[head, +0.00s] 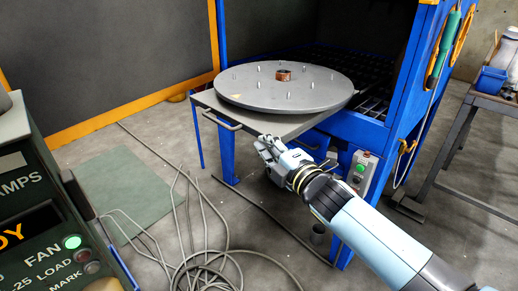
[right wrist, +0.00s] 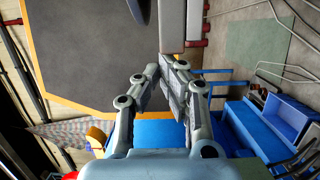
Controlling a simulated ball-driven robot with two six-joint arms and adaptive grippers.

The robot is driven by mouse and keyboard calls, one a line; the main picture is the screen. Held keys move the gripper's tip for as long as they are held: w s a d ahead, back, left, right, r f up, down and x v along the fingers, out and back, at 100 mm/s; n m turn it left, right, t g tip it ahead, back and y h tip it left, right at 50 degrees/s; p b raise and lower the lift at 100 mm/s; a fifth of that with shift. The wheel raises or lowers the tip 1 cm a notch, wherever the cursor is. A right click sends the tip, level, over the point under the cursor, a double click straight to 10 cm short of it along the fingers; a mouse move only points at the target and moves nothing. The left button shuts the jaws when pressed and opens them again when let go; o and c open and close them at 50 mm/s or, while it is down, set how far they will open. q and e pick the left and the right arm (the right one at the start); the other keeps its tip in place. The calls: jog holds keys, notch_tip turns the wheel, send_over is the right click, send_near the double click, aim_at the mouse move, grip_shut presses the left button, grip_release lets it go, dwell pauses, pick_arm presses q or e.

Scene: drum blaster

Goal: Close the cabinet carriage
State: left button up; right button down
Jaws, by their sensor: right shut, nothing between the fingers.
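The cabinet carriage is a grey plate (head: 208,101) that stands out of the blue cabinet (head: 358,130) on its left side. It carries a round grey turntable (head: 240,92) with several short pegs and a small copper-coloured block (head: 283,75). A bar handle (head: 220,121) sits on the carriage's front edge. My right gripper (head: 264,144) is shut and empty, in front of the carriage and to the right of the handle. In the right wrist view its fingers (right wrist: 163,68) point towards a grey plate edge (right wrist: 172,30). Contact cannot be told. My left gripper is out of view.
A control box with green and red buttons (head: 360,171) is on the cabinet's front. Loose cables (head: 215,262) lie on the floor by a green mat (head: 125,190). A dark panel with a lit FAN button (head: 72,242) is at lower left, and a bench (head: 492,100) at right.

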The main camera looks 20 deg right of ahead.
jog(key=w+d+b, duration=0.1)
jog(key=w+d, duration=0.1)
jog(key=d, duration=0.5)
jog(key=w+d+b, duration=0.2)
jog(key=w+d, duration=0.1)
jog(key=d, duration=0.5)
jog(key=w+d+b, duration=0.2)
jog(key=w+d, duration=0.1)
jog(key=d, duration=0.4)
jog(key=shift+w+d+f, duration=0.1)
jog(key=shift+d, duration=0.25)
jog(key=shift+w+d+b, duration=0.25)
jog(key=shift+d+b, duration=0.2)
jog(key=shift+d, duration=0.25)
